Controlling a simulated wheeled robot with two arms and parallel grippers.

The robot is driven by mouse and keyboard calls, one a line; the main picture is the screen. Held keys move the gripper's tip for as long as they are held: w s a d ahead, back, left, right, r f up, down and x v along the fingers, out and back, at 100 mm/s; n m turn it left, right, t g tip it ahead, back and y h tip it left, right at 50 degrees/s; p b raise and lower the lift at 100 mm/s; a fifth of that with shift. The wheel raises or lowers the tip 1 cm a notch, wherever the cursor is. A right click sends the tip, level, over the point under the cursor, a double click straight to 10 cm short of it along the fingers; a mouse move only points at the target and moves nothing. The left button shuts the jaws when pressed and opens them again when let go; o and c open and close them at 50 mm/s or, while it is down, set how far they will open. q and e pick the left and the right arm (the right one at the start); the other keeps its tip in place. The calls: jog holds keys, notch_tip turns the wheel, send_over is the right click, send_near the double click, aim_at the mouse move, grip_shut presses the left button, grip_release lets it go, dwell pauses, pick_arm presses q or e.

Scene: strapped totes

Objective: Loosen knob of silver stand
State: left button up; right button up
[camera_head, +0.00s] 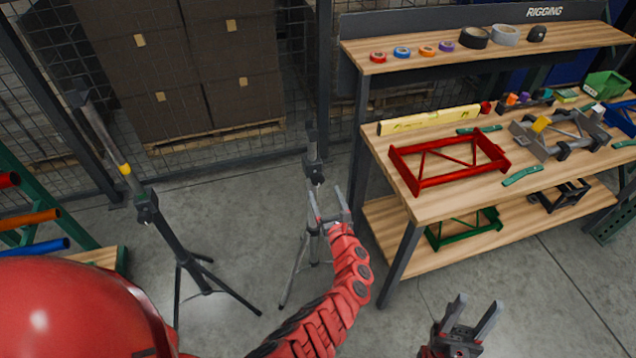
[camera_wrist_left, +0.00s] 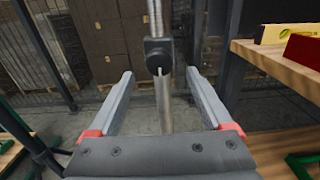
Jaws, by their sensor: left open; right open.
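The silver stand (camera_head: 298,262) stands upright on the floor left of the workbench, its lower part partly hidden by my left arm. Its dark knob and collar (camera_head: 315,172) sit on the pole just beyond my left gripper (camera_head: 325,193). In the left wrist view the knob (camera_wrist_left: 158,60) is centred just past the fingertips, with the silver pole (camera_wrist_left: 164,105) running down between the open fingers (camera_wrist_left: 159,77). The fingers appear clear of the knob on both sides. My right gripper (camera_head: 478,305) is open and empty, low in front of the workbench.
A dark tripod stand (camera_head: 186,245) with a yellow band is at left. The workbench (camera_head: 440,205) at right holds a red frame (camera_head: 412,178), a yellow level (camera_head: 430,119) and several tools. Mesh fencing and stacked boxes (camera_head: 195,65) stand behind. Floor between the stands is clear.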

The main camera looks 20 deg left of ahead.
aim_at(319, 183)
pick_arm(q)
jog(key=b+x, duration=0.1)
jog(key=x, duration=0.1)
jog(key=b+x, duration=0.1)
jog(key=x, duration=0.1)
jog(key=b+x, duration=0.1)
jog(key=x, duration=0.1)
jog(key=shift+w+a+f, duration=0.1)
jog(key=shift+a+f, duration=0.05)
jog(key=shift+f, duration=0.2)
jog(key=shift+w+a+r+b, duration=0.2)
jog(key=shift+w+a+b, duration=0.15)
jog(key=shift+w+b, duration=0.1)
grip_shut()
